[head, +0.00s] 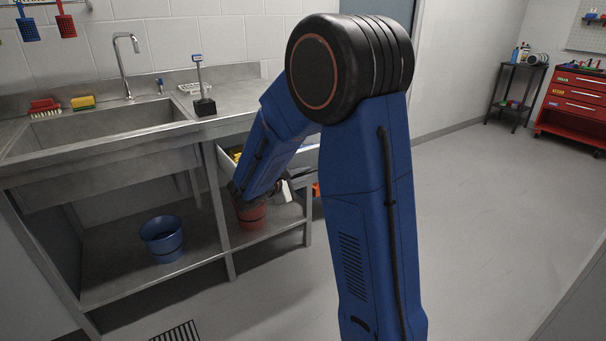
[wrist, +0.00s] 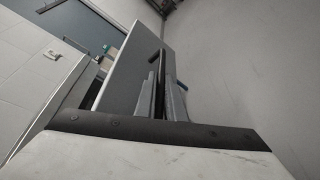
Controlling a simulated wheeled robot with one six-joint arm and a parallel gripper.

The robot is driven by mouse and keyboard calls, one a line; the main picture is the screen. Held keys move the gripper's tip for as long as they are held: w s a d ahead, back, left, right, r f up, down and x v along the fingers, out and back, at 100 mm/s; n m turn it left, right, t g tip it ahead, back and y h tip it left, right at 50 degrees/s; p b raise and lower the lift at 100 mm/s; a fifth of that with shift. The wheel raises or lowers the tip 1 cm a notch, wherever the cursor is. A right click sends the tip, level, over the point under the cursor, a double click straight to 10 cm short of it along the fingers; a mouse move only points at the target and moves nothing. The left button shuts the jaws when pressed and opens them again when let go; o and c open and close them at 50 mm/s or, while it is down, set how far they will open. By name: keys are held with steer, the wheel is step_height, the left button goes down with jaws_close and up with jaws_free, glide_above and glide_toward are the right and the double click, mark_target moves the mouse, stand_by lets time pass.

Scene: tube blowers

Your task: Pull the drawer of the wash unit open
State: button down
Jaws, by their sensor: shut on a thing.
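The wash unit (head: 140,182) is a grey metal sink bench on the left in the head view. My blue arm covers most of the drawer front there. In the wrist view the grey drawer front (wrist: 133,72) rises at a tilt, with things visible behind it. My gripper (wrist: 161,86) is shut on the dark bar handle (wrist: 161,58) on the face of that front. How far the drawer is out is hard to judge.
A blue bucket (head: 162,240) and a red bucket (head: 251,217) stand on the lower shelf. The floor (head: 480,210) to the right is open, with a red tool cabinet (head: 575,105) and a dark stand (head: 518,85) far back.

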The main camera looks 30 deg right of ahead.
steer(key=c, duration=1.8)
jaws_free()
steer(key=shift+c, duration=0.2)
steer(key=shift+a, duration=0.1)
steer(key=v, duration=1.7)
steer(key=shift+a, duration=0.1)
steer(key=shift+s, duration=0.15)
